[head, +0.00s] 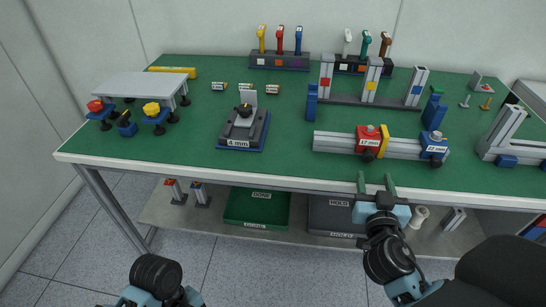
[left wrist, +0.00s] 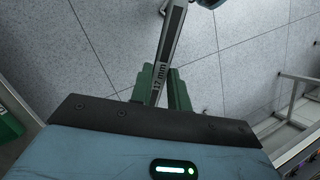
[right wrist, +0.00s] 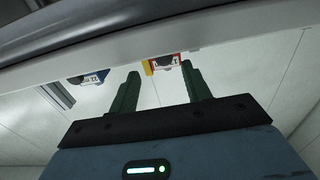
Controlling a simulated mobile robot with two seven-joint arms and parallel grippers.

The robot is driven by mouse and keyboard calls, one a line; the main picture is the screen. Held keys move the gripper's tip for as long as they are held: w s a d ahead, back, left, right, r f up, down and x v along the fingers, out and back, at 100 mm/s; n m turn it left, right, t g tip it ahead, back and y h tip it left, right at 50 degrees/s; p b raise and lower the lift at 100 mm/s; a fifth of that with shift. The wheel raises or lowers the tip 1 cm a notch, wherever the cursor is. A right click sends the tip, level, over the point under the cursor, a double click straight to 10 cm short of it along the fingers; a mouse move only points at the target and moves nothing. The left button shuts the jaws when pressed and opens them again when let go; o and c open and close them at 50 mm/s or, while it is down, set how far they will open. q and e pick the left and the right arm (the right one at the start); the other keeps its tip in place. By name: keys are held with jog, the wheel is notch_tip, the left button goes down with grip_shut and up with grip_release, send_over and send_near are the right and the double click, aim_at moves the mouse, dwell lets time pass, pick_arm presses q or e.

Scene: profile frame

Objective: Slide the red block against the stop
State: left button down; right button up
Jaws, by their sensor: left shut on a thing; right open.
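The red block (head: 368,134), labelled 17 mm, sits on a grey rail (head: 333,141) near the table's front edge. A yellow plate (head: 384,141), seemingly the stop, stands just right of it; I cannot tell whether they touch. The right wrist view also shows the red block (right wrist: 168,61) and yellow plate (right wrist: 148,68) beyond the table edge. My right gripper (head: 376,185) is open and empty, in front of the edge below the red block. My left gripper (left wrist: 162,78) is shut on a grey bar-like tool (left wrist: 172,38) marked 17 mm; its fingers are outside the head view.
A blue block (head: 434,146), labelled 12 mm, sits on the rail's right end. A grey frame with uprights (head: 345,99) stands behind the rail. A 4 mm fixture (head: 243,130) is to the left. Green table (head: 285,160) is clear between fixture and rail.

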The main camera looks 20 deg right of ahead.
pick_arm(q)
jog(key=shift+b+x, duration=0.55)
jog(key=shift+x, duration=0.35)
jog(key=shift+w, duration=0.1)
pick_arm(e)
jog(key=v, duration=0.6)
jog(key=shift+s, duration=0.1)
